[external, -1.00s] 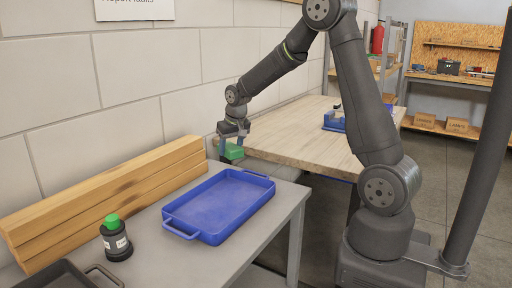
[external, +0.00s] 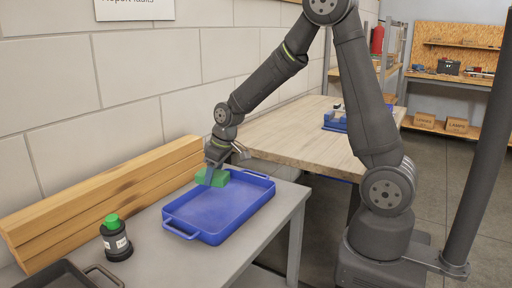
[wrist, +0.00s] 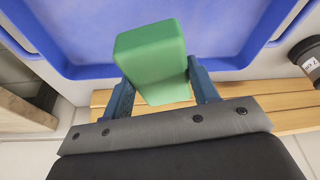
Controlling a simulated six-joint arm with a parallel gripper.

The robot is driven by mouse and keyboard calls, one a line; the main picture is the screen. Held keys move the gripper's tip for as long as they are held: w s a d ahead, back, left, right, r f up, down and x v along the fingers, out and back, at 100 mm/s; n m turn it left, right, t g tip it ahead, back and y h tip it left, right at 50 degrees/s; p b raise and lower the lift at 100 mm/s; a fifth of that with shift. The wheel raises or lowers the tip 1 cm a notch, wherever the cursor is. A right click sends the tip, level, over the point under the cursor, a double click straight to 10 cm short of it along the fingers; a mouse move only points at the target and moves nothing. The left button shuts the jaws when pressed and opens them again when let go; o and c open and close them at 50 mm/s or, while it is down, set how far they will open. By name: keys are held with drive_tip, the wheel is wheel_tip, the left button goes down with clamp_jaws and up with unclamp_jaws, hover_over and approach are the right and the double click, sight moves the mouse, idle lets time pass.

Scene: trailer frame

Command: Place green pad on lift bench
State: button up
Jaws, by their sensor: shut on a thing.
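The green pad (external: 218,177) is a block with rounded edges. My gripper (external: 211,178) is shut on it and points down over the far left end of the blue tray (external: 225,208). In the wrist view the pad (wrist: 150,52) sits between the two blue-grey fingers, slightly tilted, with the tray floor behind it. I cannot tell the exact gap between pad and tray. Two benches show: a grey one (external: 282,218) under the tray and a wood-topped one (external: 300,133) behind. Neither carries a label naming it the lift bench.
Stacked timber (external: 110,202) lies along the wall. A blue fixture (external: 335,120) is on the wooden top, whose nearer part is clear. A dark post rises at right.

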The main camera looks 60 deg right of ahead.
drive_tip(key=s+a+r+n+g+y, duration=0.15)
drive_tip(key=s+a+n+g, duration=0.25)
drive_tip(key=a+n, duration=1.1)
drive_tip(key=n+g+h, duration=0.2)
drive_tip(key=n+g, duration=0.1)
drive_tip(key=n, duration=1.5)
hover_over(173, 273)
drive_tip(key=w, duration=0.1)
wheel_tip(173, 273, down, 5)
drive_tip(key=shift+w+f, duration=0.1)
drive_tip(key=shift+f, duration=2.05)
drive_tip(key=shift+f, duration=0.1)
drive_tip(key=o, duration=1)
